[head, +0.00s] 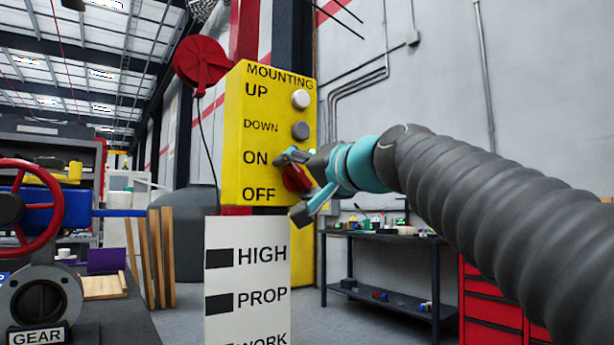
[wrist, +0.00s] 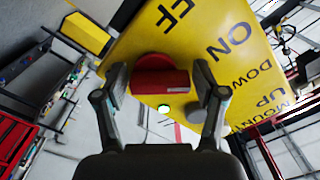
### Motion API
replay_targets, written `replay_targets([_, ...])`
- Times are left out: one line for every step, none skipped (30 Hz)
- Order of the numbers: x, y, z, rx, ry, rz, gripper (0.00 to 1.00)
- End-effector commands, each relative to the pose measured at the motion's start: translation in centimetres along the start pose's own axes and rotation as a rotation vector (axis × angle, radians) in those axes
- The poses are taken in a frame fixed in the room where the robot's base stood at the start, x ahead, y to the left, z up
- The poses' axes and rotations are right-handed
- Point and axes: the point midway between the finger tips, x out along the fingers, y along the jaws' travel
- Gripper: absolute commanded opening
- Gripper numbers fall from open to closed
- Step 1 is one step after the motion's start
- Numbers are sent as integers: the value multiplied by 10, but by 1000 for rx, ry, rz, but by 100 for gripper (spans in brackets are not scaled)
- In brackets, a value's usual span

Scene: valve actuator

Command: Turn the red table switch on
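The red switch (head: 295,178) is a knob on the front of the yellow panel (head: 250,115), by the ON and OFF labels. In the wrist view the red switch (wrist: 160,80) has a raised bar handle on a round base. My gripper (head: 291,186) is at the panel front, with one finger above the switch and one below. In the wrist view my gripper (wrist: 160,82) is open, its fingers on either side of the red handle, apparently with small gaps. In the head view my fingers partly hide the switch.
A lit green light (wrist: 164,108) sits close beside the switch. White (head: 300,98) and grey (head: 300,130) buttons are higher on the panel. A HIGH/PROP sign (head: 246,280) stands below. A dark workbench (head: 385,238) and red drawers (head: 490,305) are at right.

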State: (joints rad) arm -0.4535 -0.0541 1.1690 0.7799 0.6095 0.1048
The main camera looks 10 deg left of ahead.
Motion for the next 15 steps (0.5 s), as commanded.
replay_targets([0, 0, 0, 0, 1, 0, 85])
replay_targets([0, 0, -1, 0, 2, 0, 85])
replay_targets([0, 0, -1, -1, 3, 1, 85])
replay_targets([-1, 0, -1, -1, 4, 1, 85])
replay_targets([-1, 0, -2, -1, 4, 1, 85])
replay_targets([-1, 0, -2, -1, 5, 1, 85])
replay_targets([-1, 0, -2, -1, 5, 1, 85])
replay_targets([-1, 0, -2, -1, 5, 1, 85])
replay_targets([-1, 0, -2, -1, 6, 1, 85])
replay_targets([-1, 0, -2, -2, 6, 1, 85])
replay_targets([-2, 0, -2, -2, 6, 1, 85])
replay_targets([-4, 0, -3, -2, 6, 1, 85])
replay_targets([-6, 0, -3, -2, 7, 1, 85])
replay_targets([-8, 0, -3, -1, 7, 2, 85])
replay_targets([-13, 0, -3, -2, 8, 1, 85])
